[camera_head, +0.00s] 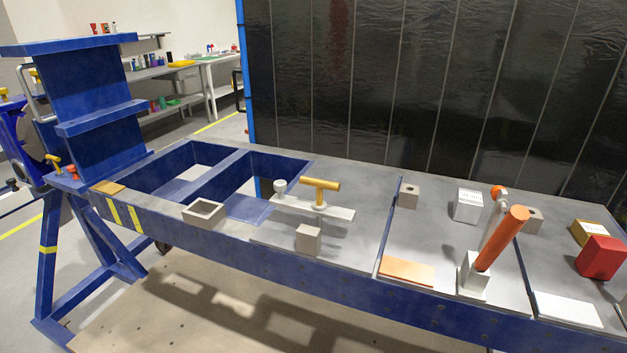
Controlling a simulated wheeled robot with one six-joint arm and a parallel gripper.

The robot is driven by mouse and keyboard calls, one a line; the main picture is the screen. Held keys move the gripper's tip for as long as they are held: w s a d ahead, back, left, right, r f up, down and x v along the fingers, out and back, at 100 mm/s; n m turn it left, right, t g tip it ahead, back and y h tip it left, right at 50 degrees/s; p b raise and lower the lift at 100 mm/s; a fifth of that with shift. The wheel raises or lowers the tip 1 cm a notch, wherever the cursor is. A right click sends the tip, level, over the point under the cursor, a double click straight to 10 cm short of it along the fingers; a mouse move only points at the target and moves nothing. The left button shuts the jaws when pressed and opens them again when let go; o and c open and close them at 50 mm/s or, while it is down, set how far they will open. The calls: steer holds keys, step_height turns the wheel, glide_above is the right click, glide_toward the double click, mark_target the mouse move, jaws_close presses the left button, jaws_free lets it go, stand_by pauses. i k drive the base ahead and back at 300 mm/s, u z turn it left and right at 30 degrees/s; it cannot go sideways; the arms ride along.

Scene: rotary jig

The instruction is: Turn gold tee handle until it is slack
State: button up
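A gold tee handle (320,185) stands upright on the grey top of the jig. Its crossbar runs roughly left to right, and its stem meets a flat light-grey bar (335,211) lying beneath it. A small grey round-topped post (280,187) stands at the left end of that bar. A second, smaller gold tee handle (53,160) is at the far left, by the blue end frame. I cannot tell how tight either handle is. My gripper is not in view.
An orange lever (502,237) rises from a white block at the right. A red block (601,257) lies farther right. A grey block (308,239) and a hollow grey box (204,213) sit near the front edge. Open blue-framed bays (235,172) lie left of the bar.

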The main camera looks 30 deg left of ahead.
mark_target(319, 205)
steer(key=u, duration=0.55)
steer(key=k, duration=0.15)
steer(key=u, duration=0.75)
